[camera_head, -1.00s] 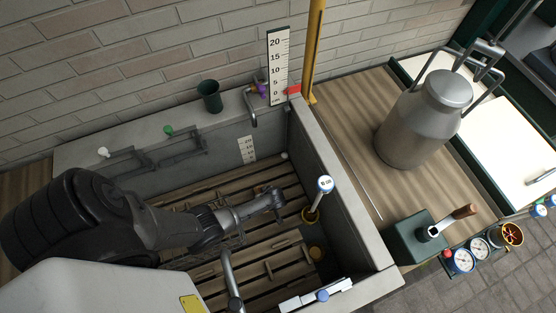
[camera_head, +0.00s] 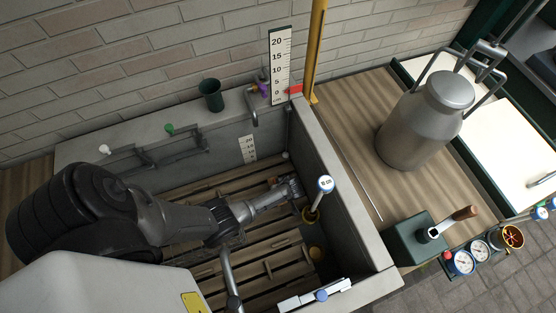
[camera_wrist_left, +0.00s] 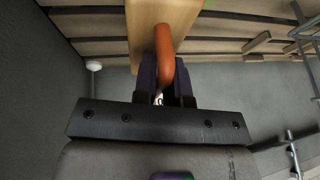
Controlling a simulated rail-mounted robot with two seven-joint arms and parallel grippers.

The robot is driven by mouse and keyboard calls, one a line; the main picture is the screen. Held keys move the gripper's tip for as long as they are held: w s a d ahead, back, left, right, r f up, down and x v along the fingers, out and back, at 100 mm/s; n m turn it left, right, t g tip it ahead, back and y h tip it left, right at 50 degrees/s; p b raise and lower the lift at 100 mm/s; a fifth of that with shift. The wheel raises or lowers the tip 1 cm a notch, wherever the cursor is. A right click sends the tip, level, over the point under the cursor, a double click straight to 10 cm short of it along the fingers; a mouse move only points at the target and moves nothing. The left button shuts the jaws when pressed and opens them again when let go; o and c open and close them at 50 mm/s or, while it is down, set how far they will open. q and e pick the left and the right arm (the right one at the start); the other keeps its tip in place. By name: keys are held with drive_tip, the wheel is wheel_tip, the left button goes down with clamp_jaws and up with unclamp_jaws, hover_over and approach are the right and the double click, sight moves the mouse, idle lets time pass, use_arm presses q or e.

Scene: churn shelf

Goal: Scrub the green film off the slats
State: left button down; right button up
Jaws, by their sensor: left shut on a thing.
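The wooden slats (camera_head: 262,250) lie across the floor of a grey trough; they also cross the top of the left wrist view (camera_wrist_left: 95,27). My left gripper (camera_head: 292,187) reaches into the trough near its far right part, low over the slats. In the left wrist view the gripper (camera_wrist_left: 166,92) is shut on the orange handle (camera_wrist_left: 165,58) of a brush with a pale wooden block (camera_wrist_left: 150,18). The block's scrubbing side is hidden, so I cannot tell whether it touches the slats. A small bright green patch (camera_wrist_left: 208,3) shows at the wrist view's top edge. My right gripper is out of view.
The grey trough wall (camera_head: 338,190) stands right of my left gripper. A curved metal pipe (camera_head: 231,278) rises at the near side. A metal churn (camera_head: 422,125) stands on the wooden counter at right.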

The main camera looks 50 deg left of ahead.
use_arm(q)
drive_tip(key=shift+r+p, duration=2)
drive_tip(key=shift+r, duration=0.4)
